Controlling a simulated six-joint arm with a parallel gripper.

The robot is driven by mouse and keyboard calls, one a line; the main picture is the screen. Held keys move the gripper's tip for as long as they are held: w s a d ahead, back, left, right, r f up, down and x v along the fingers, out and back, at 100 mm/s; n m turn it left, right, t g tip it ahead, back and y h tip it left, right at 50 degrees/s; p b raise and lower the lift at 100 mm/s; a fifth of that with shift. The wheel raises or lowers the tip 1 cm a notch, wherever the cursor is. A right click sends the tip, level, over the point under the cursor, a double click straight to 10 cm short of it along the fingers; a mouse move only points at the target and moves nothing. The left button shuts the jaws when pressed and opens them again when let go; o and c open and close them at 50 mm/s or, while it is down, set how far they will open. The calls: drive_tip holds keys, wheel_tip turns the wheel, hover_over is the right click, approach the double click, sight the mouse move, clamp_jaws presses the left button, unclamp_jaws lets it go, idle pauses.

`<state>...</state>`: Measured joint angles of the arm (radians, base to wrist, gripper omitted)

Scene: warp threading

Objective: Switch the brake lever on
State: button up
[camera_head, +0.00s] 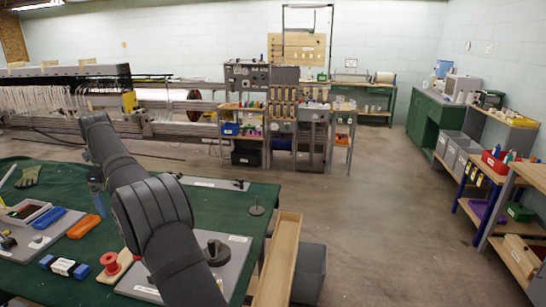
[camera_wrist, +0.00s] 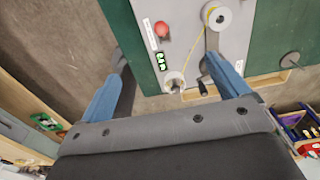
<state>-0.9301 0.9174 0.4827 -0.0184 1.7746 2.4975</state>
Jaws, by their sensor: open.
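My gripper (camera_wrist: 165,68) shows in the wrist view with its two blue fingers spread wide and nothing between them. Beyond and between the fingers is a grey panel (camera_wrist: 185,48). A short black handle (camera_wrist: 203,90) sticks out at the panel's lower edge, near the right finger; it looks like the brake lever, but its setting cannot be told. The right finger overlaps the view close to this handle; I see no clear contact. In the head view, my arm hides part of a grey plate (camera_head: 237,246), and my gripper is out of that picture.
The panel carries a red knob (camera_wrist: 161,29), a green-marked box (camera_wrist: 160,61), a white ring (camera_wrist: 175,79) and a spool (camera_wrist: 216,16) with yellow thread.

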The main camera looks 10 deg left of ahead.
drive_tip(key=c, duration=1.1)
drive_tip(key=shift+f, duration=0.25)
drive_tip(key=c, duration=0.3)
drive_tip(key=f+n+t, duration=0.1)
drive_tip(key=f+n, duration=0.1)
drive_tip(key=s+f+n+t+h, duration=0.1)
drive_tip(key=f+n, duration=0.1)
drive_tip(key=f+n+h, duration=0.1)
drive_tip(key=f+n, duration=0.1)
drive_tip(key=shift+s+d+f+t, duration=0.2)
drive_tip(key=shift+s+f+t, duration=0.15)
drive_tip(key=shift+s+t, duration=0.05)
clamp_jaws()
wheel_tip(320, 180, down, 8)
drive_tip(key=d+n+t+h, duration=0.2)
drive_tip(key=n+t+h, duration=0.3)
drive_tip(key=n, duration=0.6)
drive_tip(key=s+a+f+n+t+y, duration=0.3)
drive_tip(key=s+f+n+t+y, duration=0.1)
drive_tip(key=n, duration=0.8)
drive_tip(key=s+a+f+n+t+y, duration=0.3)
drive_tip(key=s+f+n+t+y, duration=0.1)
drive_tip(key=n, duration=0.8)
drive_tip(key=shift+s+t+y, duration=0.65)
drive_tip(key=shift+t+y, duration=0.05)
drive_tip(key=shift+y, duration=0.2)
